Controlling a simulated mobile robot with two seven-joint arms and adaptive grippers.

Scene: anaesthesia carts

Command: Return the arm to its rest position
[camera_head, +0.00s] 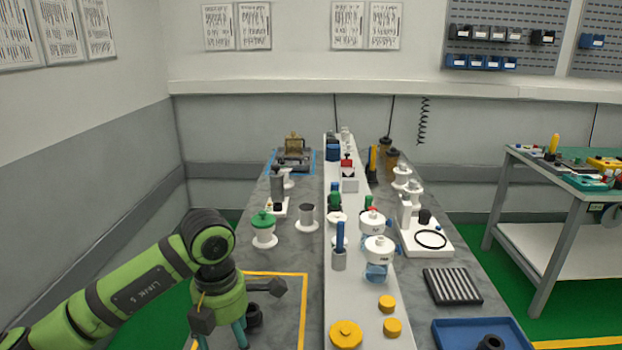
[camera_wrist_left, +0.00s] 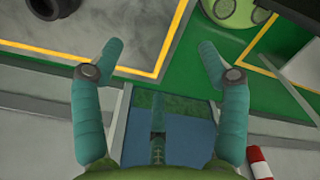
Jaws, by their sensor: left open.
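My left arm (camera_head: 130,293) is green and comes in from the lower left. It bends down at the wrist, beside the left front edge of the grey table. My left gripper (camera_head: 220,338) points down there, its teal fingers partly cut off by the frame's bottom. In the left wrist view the gripper (camera_wrist_left: 160,55) is open, its two fingers wide apart with nothing between them. Below it are the table edge, green floor and a blue-grey surface. My right gripper is in neither view.
A dark ring-shaped part (camera_head: 254,316) lies inside the yellow outline close to my gripper; it also shows in the wrist view (camera_wrist_left: 50,8). White raised strip (camera_head: 370,325) carries bottles and yellow caps. Blue tray (camera_head: 455,335) is at right.

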